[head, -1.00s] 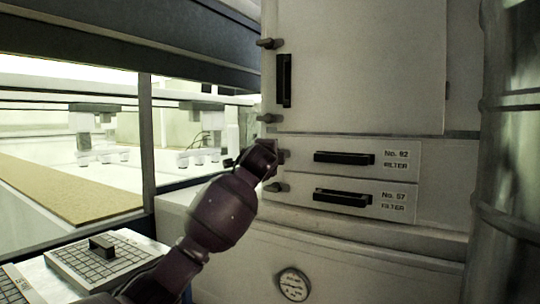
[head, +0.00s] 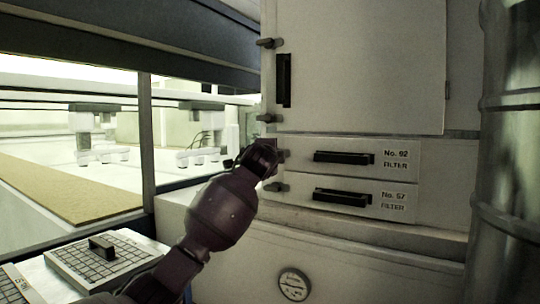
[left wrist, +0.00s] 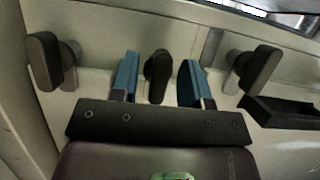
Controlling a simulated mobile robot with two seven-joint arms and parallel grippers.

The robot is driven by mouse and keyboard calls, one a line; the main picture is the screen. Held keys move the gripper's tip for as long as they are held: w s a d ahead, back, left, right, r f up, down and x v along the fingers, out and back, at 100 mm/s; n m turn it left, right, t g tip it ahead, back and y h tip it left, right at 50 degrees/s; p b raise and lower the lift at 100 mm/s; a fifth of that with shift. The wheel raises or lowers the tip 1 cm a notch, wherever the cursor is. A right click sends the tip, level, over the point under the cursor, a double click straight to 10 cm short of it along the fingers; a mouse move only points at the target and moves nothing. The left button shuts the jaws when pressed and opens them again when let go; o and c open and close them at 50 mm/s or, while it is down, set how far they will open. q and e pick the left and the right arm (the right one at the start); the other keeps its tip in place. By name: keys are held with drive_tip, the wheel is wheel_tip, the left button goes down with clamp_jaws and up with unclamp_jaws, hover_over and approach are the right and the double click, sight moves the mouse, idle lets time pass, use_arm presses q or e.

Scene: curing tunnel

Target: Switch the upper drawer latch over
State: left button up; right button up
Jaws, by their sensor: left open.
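The upper drawer (head: 300,147) has a black bar handle (head: 344,158) and a filter label. Its small dark latch (head: 284,156) is at the drawer's left end, mostly hidden behind my left gripper (head: 264,157) in the head view. In the left wrist view, my open left gripper (left wrist: 158,72) has one blue finger on each side of the dark latch knob (left wrist: 157,76). Gaps show on both sides of the knob, so the jaws are around it, not closed on it. The lower drawer latch (head: 277,187) is just below. My right gripper is out of view.
The lower drawer has its own handle (head: 342,197). Door latches (head: 269,43) and (head: 269,118) stick out above. Two neighbouring latch knobs, left (left wrist: 45,62) and right (left wrist: 256,70), flank the jaws closely. A large metal pipe (head: 510,150) stands at right.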

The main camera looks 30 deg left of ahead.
use_arm(q)
drive_tip(key=shift+s, duration=0.1)
drive_tip(key=b+v, duration=0.2)
drive_tip(key=v, duration=0.8)
drive_tip(key=shift+s+b, duration=0.3)
drive_tip(key=shift+d+r, duration=0.1)
drive_tip(key=shift+d, duration=0.05)
